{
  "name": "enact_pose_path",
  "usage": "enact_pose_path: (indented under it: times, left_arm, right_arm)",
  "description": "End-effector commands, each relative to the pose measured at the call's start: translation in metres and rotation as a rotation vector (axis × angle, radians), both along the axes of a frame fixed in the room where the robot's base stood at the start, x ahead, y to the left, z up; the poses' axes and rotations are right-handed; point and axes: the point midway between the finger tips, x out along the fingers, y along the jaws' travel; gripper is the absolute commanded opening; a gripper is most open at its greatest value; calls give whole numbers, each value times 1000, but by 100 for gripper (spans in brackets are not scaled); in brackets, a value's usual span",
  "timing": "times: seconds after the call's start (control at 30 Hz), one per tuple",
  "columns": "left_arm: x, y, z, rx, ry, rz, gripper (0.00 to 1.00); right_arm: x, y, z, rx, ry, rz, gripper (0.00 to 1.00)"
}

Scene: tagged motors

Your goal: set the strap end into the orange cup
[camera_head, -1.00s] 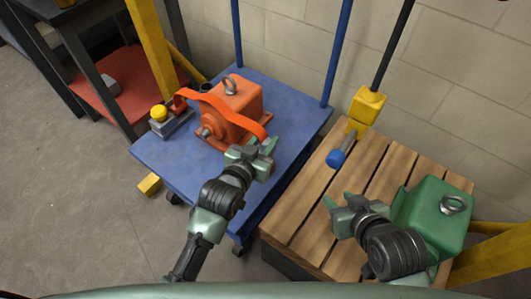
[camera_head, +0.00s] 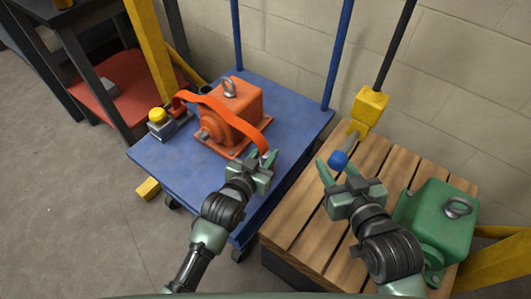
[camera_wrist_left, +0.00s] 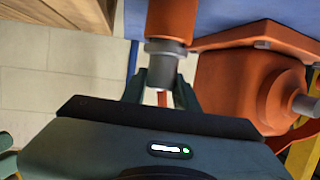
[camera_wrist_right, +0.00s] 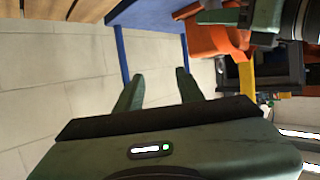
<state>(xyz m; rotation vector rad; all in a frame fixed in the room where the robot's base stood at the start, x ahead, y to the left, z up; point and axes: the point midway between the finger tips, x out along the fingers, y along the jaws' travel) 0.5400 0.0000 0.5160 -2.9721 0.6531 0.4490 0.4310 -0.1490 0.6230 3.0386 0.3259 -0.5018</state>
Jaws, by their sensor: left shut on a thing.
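The orange strap (camera_head: 222,103) arches over the orange motor (camera_head: 232,118) on the blue cart. My left gripper (camera_head: 262,160) is shut on its near end, beside the motor at the cart's right edge. In the left wrist view the strap end (camera_wrist_left: 166,50) shows as an orange piece with a grey collar, and a thin red part lies between the fingers. The strap's far end meets a small orange piece (camera_head: 178,104) beyond the motor. I cannot tell for sure which thing is the orange cup.
A green motor (camera_head: 438,218) sits on the slatted wooden pallet (camera_head: 313,215).

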Motion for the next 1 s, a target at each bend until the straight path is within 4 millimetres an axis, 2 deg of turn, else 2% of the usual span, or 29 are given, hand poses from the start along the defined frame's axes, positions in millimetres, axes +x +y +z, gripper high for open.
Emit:
enact_pose_path:
  times: [0.2,0.23,0.3,0.6,0.73,1.0]
  left_arm:
    - [0,0,-6,-1,-2,0,0]
    - [0,0,-7,0,0,0,35]
    - [0,0,-7,0,0,0,51]
    - [0,0,-6,0,0,0,51]
    - [0,0,3,-1,-2,0,51]
    - [-31,14,13,1,2,0,51]
  right_arm:
    - [2,1,4,5,-20,1,38]
    - [2,1,4,5,-23,1,38]
    - [2,1,4,5,-23,1,38]
    - [2,1,4,5,-21,1,38]
    - [1,1,2,2,-7,1,38]
    - [-30,-15,-41,-60,257,-18,38]
